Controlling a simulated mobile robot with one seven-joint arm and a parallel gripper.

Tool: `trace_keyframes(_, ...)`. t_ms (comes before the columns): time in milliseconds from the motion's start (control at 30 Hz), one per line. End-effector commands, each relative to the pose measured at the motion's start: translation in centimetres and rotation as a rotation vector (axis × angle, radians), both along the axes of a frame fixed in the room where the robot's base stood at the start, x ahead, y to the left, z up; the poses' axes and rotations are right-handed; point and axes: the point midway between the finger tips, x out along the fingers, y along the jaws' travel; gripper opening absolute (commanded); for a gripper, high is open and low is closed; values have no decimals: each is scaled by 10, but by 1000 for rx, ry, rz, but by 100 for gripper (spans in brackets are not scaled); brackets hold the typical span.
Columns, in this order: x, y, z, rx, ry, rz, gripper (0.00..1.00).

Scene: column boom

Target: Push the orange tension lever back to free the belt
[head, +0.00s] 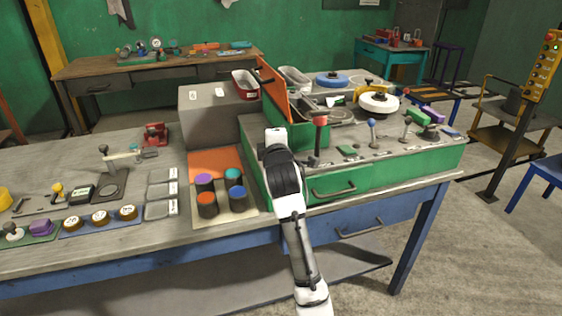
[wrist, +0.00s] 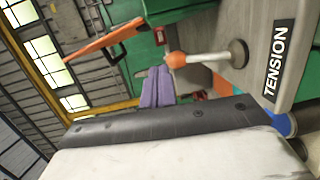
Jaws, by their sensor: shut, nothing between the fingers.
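The tension lever (wrist: 205,58) has an orange knob, a pale stem and a round grey base in the wrist view. It stands beside a black TENSION label (wrist: 279,58). In the head view my gripper (head: 275,135) is by the machine's left front corner. I cannot make out the belt clearly.
An open orange lid (head: 272,88) stands up on the green housing behind my gripper. A blue-knobbed lever (head: 371,123) and other controls line the machine top. A blue wheel (head: 332,79) and white wheel (head: 378,103) lie behind. Coloured cylinders (head: 206,204) stand at left.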

Motion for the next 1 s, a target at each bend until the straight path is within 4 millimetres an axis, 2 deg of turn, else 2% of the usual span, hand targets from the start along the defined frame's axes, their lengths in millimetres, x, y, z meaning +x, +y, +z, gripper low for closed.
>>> trace_keyframes(400, 16, 5, 0, 0, 0, -1, 0)
trace_keyframes(1000, 18, 6, 1, 0, -1, 0, 0)
